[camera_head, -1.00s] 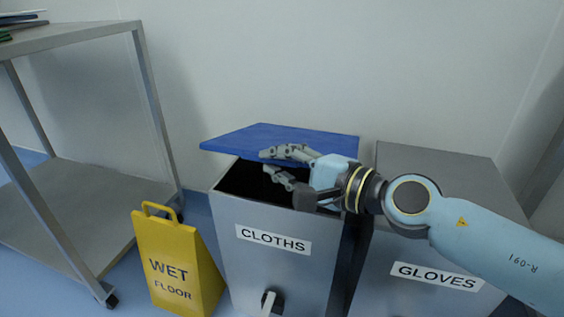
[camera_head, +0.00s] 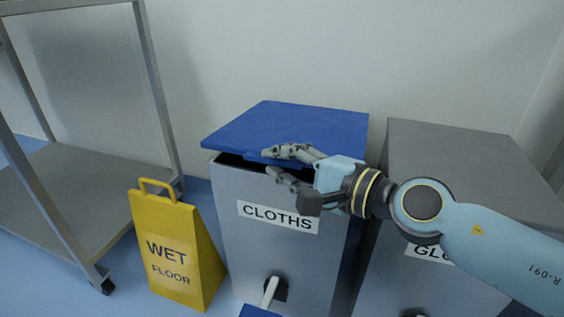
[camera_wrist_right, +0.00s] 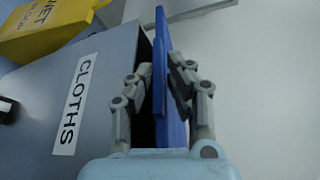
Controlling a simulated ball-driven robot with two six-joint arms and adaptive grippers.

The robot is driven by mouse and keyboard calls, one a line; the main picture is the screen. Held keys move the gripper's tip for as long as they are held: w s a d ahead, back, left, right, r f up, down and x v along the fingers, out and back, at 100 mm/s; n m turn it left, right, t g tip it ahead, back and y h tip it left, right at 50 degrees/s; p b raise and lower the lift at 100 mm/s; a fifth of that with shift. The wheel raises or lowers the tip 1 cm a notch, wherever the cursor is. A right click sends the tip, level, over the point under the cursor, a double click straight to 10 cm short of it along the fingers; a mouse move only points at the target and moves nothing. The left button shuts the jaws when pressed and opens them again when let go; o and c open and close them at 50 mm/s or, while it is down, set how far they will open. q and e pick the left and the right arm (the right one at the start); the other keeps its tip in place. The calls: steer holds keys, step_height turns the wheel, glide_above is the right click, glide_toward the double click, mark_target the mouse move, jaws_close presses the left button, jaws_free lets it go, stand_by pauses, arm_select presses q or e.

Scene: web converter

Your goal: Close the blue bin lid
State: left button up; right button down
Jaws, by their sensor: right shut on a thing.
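The blue lid (camera_head: 300,128) tops the grey bin labelled CLOTHS (camera_head: 250,185). It is nearly down, with a narrow dark gap still showing under its front edge. My right gripper (camera_head: 270,162) is shut on the lid's front edge, one finger above it and one below. The right wrist view shows the lid (camera_wrist_right: 163,70) edge-on between the two fingers of the gripper (camera_wrist_right: 158,80), and the dark opening beside it. My left gripper is not in view.
A grey-lidded bin (camera_head: 440,140) stands close on the right. A yellow wet floor sign (camera_head: 165,235) stands at the left of the CLOTHS bin, and a metal rack (camera_head: 100,185) stands farther left. A pale wall is behind the bins.

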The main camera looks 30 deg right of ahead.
stand_by(0.3)
steer(key=c, duration=1.4)
jaws_free()
